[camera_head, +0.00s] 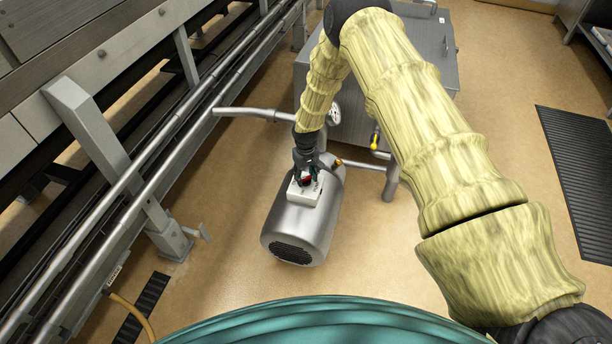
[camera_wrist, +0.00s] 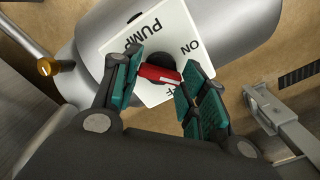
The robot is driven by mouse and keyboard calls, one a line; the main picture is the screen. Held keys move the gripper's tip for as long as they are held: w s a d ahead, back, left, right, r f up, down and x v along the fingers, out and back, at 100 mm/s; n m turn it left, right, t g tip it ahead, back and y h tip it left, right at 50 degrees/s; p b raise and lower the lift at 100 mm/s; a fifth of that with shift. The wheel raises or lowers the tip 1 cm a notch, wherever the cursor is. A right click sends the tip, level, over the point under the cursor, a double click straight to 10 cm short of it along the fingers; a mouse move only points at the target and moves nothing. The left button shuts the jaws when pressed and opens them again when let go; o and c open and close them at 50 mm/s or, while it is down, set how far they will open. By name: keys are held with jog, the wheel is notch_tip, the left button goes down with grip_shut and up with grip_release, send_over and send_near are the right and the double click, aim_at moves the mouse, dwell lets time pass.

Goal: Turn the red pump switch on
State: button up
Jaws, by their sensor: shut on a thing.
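The red pump switch (camera_wrist: 158,74) is a small red knob on a white plate (camera_wrist: 152,36) marked PUMP, ON and a partly covered OFF. The knob's white mark points toward the lower right, near the OFF lettering. My gripper (camera_wrist: 162,66) has its green-padded fingers on both sides of the knob and is shut on it. In the head view the plate (camera_head: 303,193) sits on top of a grey cylindrical pump motor (camera_head: 300,228). My gripper (camera_head: 306,176) reaches down onto it from above and hides part of the switch.
A grey metal cabinet (camera_head: 420,50) stands behind the motor. A pipe with a yellow-handled valve (camera_head: 375,142) and a round gauge (camera_head: 334,115) are close to the arm. Rails and a metal frame (camera_head: 95,125) run along the left. Tan floor (camera_head: 225,245) is open around the motor.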

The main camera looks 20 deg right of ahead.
aim_at(306, 178)
jog(key=n, duration=0.5)
jog(key=shift+n, duration=2.4)
jog(key=o, duration=1)
notch_tip(306, 178, up, 12)
